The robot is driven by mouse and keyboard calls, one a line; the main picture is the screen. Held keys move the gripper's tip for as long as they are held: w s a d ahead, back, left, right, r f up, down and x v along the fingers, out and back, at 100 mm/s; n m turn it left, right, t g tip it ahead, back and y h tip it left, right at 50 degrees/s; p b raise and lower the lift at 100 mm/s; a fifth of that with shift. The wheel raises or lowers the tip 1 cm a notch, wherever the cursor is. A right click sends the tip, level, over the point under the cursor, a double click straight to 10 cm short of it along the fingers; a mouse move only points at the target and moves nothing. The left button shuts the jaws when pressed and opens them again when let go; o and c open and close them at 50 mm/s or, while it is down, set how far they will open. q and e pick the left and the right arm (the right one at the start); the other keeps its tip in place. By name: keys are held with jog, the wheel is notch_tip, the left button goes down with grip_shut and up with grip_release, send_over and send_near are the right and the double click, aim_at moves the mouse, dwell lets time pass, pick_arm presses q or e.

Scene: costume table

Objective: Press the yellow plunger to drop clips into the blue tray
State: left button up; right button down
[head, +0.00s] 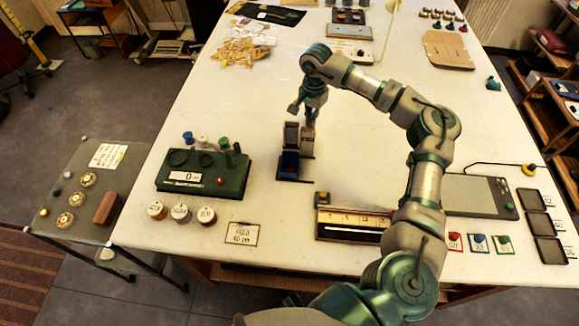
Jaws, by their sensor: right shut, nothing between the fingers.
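A small grey dispenser (292,136) stands upright near the middle of the table. The blue tray (289,163) is at its near foot, and I cannot make out any clips in it. My right gripper (310,121) is shut and empty, pointing down over the dispenser's top right side. I cannot tell whether it touches. No yellow plunger is distinguishable on the dispenser; the gripper may hide it. My left gripper is out of view.
A green scale-like box (205,180) with coloured pegs stands left of the dispenser. A wooden-framed box (352,222) lies in front, partly behind my arm. A grey panel (470,195) and black trays (540,224) lie to the right.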

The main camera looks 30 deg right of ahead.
jog(key=shift+r, duration=0.1)
jog(key=shift+r+p, duration=1.6)
jog(key=shift+r, duration=0.05)
jog(key=shift+f, duration=0.1)
jog(key=shift+f+b, duration=0.9)
jog(key=shift+f, duration=0.85)
jog(key=shift+r, duration=0.15)
jog(key=shift+r+p, duration=1.65)
jog(key=shift+f, duration=0.15)
